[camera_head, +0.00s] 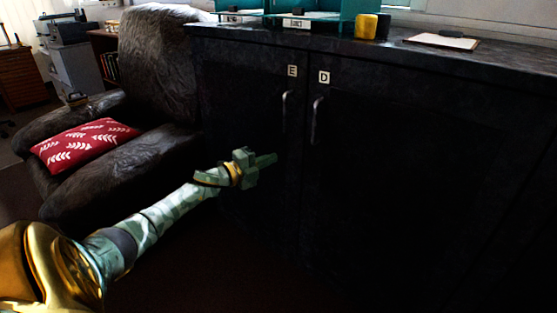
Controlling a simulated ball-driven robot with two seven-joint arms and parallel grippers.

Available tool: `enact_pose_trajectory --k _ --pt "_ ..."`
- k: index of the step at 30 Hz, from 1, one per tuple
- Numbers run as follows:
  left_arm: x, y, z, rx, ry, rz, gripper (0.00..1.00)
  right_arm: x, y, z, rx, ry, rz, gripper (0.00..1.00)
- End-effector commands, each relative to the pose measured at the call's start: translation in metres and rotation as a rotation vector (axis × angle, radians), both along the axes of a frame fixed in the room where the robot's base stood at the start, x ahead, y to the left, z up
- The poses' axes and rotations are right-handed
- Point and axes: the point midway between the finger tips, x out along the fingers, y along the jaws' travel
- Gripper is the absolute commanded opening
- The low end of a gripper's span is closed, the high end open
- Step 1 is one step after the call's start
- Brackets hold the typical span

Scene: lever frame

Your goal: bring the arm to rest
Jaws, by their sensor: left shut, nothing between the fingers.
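My left arm comes in from the lower left, gold near the base and pale green further out. Its left gripper (268,160) is shut and empty. It points right in front of the dark cabinet (400,190), below the handle of the left door, and appears apart from it. The cabinet has two shut doors, with the letter E (292,71) on the left one and D (324,77) on the right one. Each door has a curved metal handle, the left handle (285,112) and the right handle (317,121). My right gripper is not in view.
A dark armchair (160,60) with a red patterned cushion (84,144) stands left of the cabinet. On the cabinet top are a teal tray (308,22), a yellow cup (366,26) and a clipboard (441,41). The dark floor shows little detail.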

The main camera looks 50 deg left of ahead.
Motion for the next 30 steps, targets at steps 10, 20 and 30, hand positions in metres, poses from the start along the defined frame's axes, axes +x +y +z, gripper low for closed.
enact_pose_trajectory --k 10,20,30 --pt "-0.023 0.053 -0.002 0.0 0.003 0.001 0.0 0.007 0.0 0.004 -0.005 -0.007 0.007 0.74" --pt "-0.025 0.058 -0.001 -0.007 0.003 0.001 0.0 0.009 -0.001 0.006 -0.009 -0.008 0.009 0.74" --pt "-0.027 0.069 -0.076 -0.132 0.173 0.467 0.0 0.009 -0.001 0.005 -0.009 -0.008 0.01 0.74"
